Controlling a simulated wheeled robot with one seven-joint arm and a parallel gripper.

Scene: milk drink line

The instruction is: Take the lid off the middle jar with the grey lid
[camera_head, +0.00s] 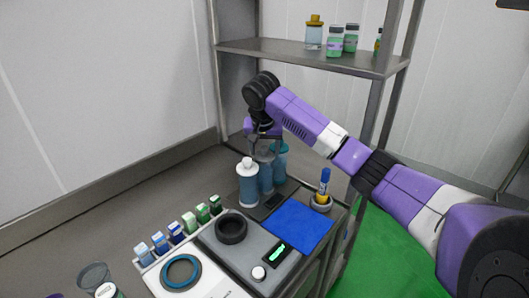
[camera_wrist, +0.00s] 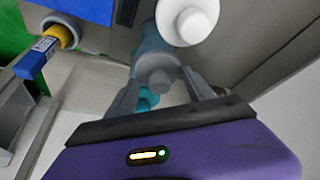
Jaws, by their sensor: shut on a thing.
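The middle jar (camera_head: 266,179) is blue and stands in a close row between two other jars. Its grey lid (camera_wrist: 157,72) sits between my fingers in the wrist view, and the blue jar body (camera_wrist: 150,44) shows beyond it. My gripper (camera_head: 264,152) points down over the row from above and is shut on the grey lid. The lid looks in line with the jar; I cannot tell whether it is still seated on it. In the head view my gripper partly hides the lid.
A white-lidded jar (camera_head: 248,188) stands close in front, and a teal-lidded jar (camera_head: 281,155) close behind. A shelf (camera_head: 300,58) with several jars is above.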

